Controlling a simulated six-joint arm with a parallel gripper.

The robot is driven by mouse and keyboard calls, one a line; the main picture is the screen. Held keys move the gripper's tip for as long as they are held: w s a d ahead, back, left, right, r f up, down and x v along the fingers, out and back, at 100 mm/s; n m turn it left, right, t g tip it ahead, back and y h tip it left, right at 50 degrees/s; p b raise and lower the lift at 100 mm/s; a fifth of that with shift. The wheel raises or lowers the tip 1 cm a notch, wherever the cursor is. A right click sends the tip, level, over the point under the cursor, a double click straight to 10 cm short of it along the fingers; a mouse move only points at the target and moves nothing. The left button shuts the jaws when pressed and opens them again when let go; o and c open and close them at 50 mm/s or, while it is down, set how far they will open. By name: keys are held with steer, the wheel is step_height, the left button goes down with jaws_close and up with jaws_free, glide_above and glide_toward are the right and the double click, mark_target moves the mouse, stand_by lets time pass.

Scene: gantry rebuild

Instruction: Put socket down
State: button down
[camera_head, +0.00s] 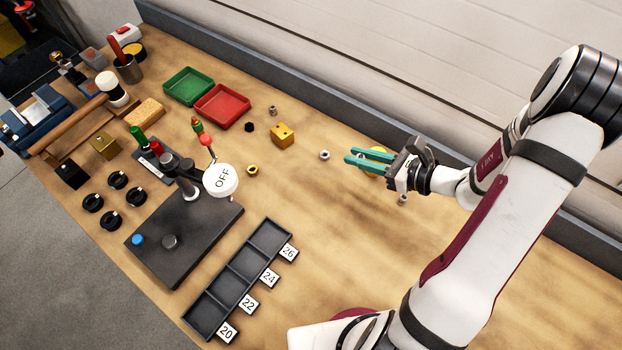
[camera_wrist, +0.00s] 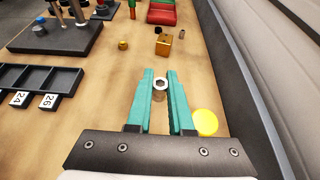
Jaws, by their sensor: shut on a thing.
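My gripper (camera_head: 354,155) has teal fingers and is at the right of the bench, pointing left in the head view. In the wrist view, a small silver socket (camera_wrist: 160,88) with a dark hole shows between the fingertips, and my gripper (camera_wrist: 160,78) is shut on it. The held socket cannot be made out clearly in the head view. A dark tray (camera_head: 206,311) with several compartments and labels 20, 22, 24 and 26 lies at the front; part of this tray (camera_wrist: 39,77) shows at the left in the wrist view.
A silver ring-like piece (camera_head: 324,155) lies left of the fingertips. A yellow disc (camera_wrist: 205,122) lies beside the right finger. A brass block (camera_head: 283,135), red tray (camera_head: 222,107), green tray (camera_head: 188,86) and dark switch base (camera_head: 190,240) stand further left. A wall borders the bench's back.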

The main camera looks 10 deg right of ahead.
steer(key=s, duration=0.2)
glide_above(313, 184)
step_height(313, 184, down, 7)
steer(key=shift+r, duration=0.2)
step_height(313, 184, down, 4)
steer(key=shift+f, duration=0.1)
steer(key=shift+f, duration=0.1)
steer(key=c, duration=0.8)
jaws_free()
